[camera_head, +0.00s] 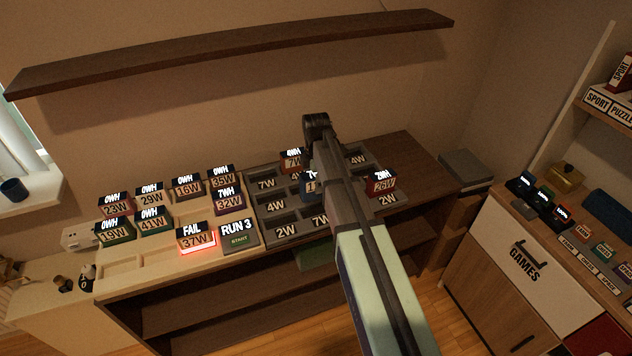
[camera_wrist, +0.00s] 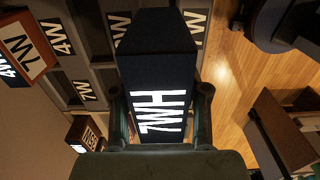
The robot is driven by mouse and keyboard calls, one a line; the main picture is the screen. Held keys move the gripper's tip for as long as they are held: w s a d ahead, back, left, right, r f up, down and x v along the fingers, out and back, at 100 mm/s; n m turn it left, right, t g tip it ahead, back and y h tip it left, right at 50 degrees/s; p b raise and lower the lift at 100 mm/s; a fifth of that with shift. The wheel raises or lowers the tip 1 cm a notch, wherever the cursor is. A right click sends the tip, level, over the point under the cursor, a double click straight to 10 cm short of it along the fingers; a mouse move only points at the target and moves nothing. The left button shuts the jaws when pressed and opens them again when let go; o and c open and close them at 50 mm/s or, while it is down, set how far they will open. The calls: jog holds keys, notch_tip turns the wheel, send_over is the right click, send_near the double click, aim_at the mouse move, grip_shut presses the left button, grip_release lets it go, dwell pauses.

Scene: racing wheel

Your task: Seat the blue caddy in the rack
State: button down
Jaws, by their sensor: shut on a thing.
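The blue caddy (camera_head: 308,186) shows only partly in the head view, beside my arm, which hides the rest. In the wrist view the caddy (camera_wrist: 157,75) is a dark block with a lit display reading "7WH", and its top faces the camera. My gripper (camera_wrist: 160,105) is shut on it, one finger on each side. The grey rack (camera_head: 287,232) has several compartments labelled 7W, 4W and 2W. The caddy is over the rack's middle; I cannot tell whether its lower end is inside a compartment. The rack also shows in the wrist view (camera_wrist: 97,52).
A red caddy (camera_head: 381,183) and an orange-brown caddy (camera_head: 292,159) sit in the rack. Several labelled caddies stand left on the pale tray, including one marked "FAIL" (camera_head: 196,238) glowing red. A "RUN 3" start block (camera_head: 239,237) is beside the rack. A shelf (camera_head: 230,52) hangs above.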

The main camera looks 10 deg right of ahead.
jog(key=shift+f+b, duration=1.95)
jog(key=shift+f, duration=2.65)
jog(key=shift+c, duration=2.4)
grip_release()
notch_tip(320, 180, up, 12)
jog(key=shift+r+p, duration=2.35)
jog(key=shift+r, duration=1.15)
